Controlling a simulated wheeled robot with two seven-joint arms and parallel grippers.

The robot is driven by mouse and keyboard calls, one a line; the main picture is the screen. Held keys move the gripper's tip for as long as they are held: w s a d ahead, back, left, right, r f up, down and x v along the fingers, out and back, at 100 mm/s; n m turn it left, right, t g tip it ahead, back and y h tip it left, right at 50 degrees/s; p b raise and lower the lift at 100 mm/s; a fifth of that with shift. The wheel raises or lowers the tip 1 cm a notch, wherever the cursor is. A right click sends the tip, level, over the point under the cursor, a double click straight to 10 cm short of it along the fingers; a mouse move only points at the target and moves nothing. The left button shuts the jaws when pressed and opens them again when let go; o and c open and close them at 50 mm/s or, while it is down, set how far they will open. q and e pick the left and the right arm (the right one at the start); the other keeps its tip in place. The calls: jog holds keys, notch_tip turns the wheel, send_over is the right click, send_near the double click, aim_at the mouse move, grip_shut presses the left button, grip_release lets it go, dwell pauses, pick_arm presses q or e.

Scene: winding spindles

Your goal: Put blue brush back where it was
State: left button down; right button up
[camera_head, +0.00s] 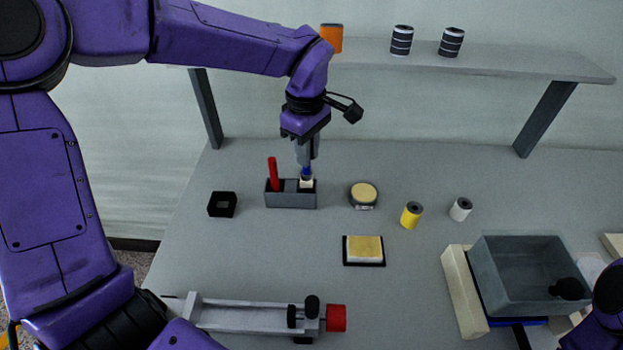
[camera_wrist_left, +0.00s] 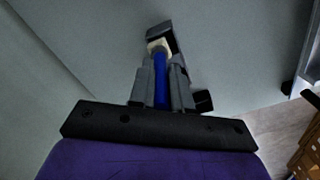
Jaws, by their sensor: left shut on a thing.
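The blue brush (camera_head: 307,180) is upright, its pale lower end at the right compartment of a small grey holder (camera_head: 290,201). I cannot tell whether it touches the bottom. My left gripper (camera_head: 306,164) points down above the holder and is shut on the brush's blue handle. In the left wrist view the blue handle (camera_wrist_left: 160,80) lies between the fingers (camera_wrist_left: 161,92), with the pale end beyond them. A red-handled tool (camera_head: 272,174) stands in the left compartment of the holder. At the lower right, part of my right arm shows; its fingers are not visible.
A black square block (camera_head: 222,204) is left of the holder; a round yellow-topped tin (camera_head: 363,195) is right. Yellow (camera_head: 411,215) and white (camera_head: 460,209) spools, a yellow pad (camera_head: 364,250), a grey bin (camera_head: 530,275) and a winding fixture (camera_head: 255,316) stand around. A shelf (camera_head: 480,63) runs behind.

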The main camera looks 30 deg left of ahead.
aim_at(307, 177)
pick_arm(q)
jog(key=f, duration=0.1)
jog(key=s+f, duration=0.1)
jog(key=f, duration=0.1)
jog(key=shift+s+d, duration=0.1)
jog(key=shift+d, duration=0.05)
jog(key=shift+w+a+f, duration=0.1)
jog(key=shift+w+f, duration=0.15)
jog(key=shift+f, duration=0.3)
jog(key=shift+w+a+f, duration=0.1)
jog(key=shift+w+f, duration=0.1)
jog(key=shift+f, duration=0.35)
jog(key=shift+w, duration=0.1)
jog(key=c, duration=1.1)
grip_release()
jog(key=shift+s+r, duration=0.2)
jog(key=shift+r, duration=0.05)
jog(key=shift+o, duration=0.2)
jog(key=shift+w+f, duration=0.1)
jog(key=shift+w, duration=0.05)
notch_tip(307, 177, up, 12)
jog(key=shift+r, duration=0.1)
